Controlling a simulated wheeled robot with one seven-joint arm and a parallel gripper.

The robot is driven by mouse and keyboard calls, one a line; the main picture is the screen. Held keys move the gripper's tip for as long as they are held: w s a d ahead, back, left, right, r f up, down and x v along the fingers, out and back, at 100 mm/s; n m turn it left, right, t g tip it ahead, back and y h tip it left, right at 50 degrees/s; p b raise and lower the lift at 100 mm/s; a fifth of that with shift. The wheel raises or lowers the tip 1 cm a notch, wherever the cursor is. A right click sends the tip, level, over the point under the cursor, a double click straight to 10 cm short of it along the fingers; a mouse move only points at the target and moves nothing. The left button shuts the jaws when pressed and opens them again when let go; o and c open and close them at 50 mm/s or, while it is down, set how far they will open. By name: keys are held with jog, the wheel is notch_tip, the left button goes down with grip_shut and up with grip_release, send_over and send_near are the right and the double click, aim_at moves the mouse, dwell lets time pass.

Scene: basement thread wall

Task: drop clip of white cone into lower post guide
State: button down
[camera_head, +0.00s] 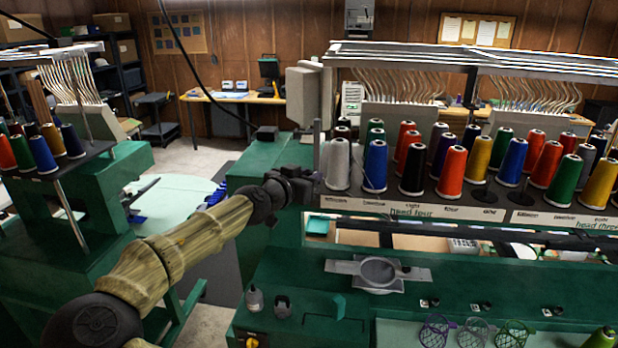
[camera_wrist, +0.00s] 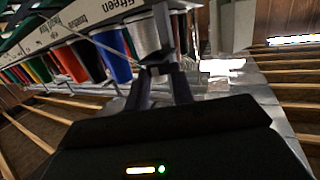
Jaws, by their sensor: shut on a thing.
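The white cone (camera_head: 337,165) stands at the left end of the front row of the thread rack. It also shows in the wrist view (camera_wrist: 146,38), just behind my fingertips. My gripper (camera_head: 312,180) is left of this cone, beside the rack's end. In the wrist view the fingers of my gripper (camera_wrist: 158,66) come together at their tips. They are shut on the clip, which is too small and dark to make out clearly. A grey upright post (camera_head: 317,135) stands at the rack's left end, close above my gripper. I cannot clearly make out its lower guide.
A blue cone (camera_head: 375,166) and a black cone (camera_head: 412,172) stand to the right in the same row. A grey box (camera_head: 304,95) is mounted above the rack's left end. Below, the green machine bed (camera_head: 480,285) carries a round grey plate (camera_head: 378,272) and small bottles.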

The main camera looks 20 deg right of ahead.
dwell(0.4)
jog(key=c, duration=1.1)
grip_release()
jog(key=shift+a+f, duration=0.1)
jog(key=b+v, duration=0.6)
jog(key=v, duration=1.1)
jog(key=shift+s, duration=0.2)
